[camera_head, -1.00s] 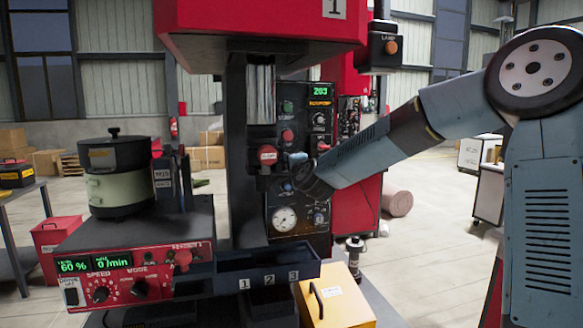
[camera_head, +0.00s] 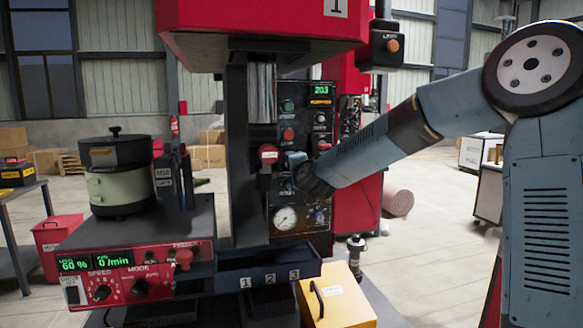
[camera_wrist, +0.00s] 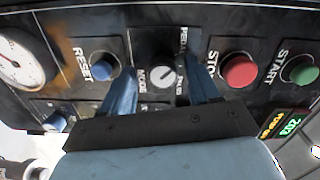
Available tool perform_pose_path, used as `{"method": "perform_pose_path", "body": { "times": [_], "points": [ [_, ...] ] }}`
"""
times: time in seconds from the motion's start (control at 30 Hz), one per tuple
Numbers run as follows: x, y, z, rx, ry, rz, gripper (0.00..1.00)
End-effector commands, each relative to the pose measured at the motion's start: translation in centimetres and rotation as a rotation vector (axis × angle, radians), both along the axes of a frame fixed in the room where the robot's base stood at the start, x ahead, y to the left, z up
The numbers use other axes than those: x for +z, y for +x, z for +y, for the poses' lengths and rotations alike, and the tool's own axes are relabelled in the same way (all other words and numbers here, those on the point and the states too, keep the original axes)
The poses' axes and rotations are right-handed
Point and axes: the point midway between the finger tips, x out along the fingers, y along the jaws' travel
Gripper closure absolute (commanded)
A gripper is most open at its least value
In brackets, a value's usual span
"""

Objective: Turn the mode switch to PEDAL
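The mode switch (camera_wrist: 166,77) is a small round grey knob with a pale pointer line on a dark plate of the press panel, in the wrist view. The word MODE stands to its left; the small position labels on its right are hard to read, one looking like PEDAL. My gripper (camera_wrist: 161,74) is open, with one blue finger on each side of the knob. A gap shows between each finger and the knob. In the head view my gripper (camera_head: 296,162) is at the panel (camera_head: 285,245) and hides the switch.
A blue RESET button (camera_wrist: 104,65), red STOP button (camera_wrist: 239,70) and green START button (camera_wrist: 301,70) flank the fingers closely. A gauge (camera_head: 285,218) sits low on the panel. The red feeder box (camera_head: 190,248) has its own MODE knob (camera_head: 140,288). A yellow box (camera_head: 340,300) stands in front.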

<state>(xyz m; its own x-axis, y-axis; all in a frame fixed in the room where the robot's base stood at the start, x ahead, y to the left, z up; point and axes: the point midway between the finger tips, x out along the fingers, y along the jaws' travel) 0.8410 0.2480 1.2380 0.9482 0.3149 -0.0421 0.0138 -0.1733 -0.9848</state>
Motion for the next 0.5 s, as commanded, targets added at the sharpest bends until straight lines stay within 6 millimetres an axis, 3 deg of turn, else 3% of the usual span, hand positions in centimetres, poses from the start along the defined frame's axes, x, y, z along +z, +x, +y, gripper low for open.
{"method": "perform_pose_path", "body": {
  "times": [0.27,0.5],
  "points": [
    [0.2,-0.4,-0.3,-0.003,-0.001,-0.003,0.39],
    [0.2,-2.8,-1.1,-0.003,-0.004,-0.004,0.39]
  ]
}}
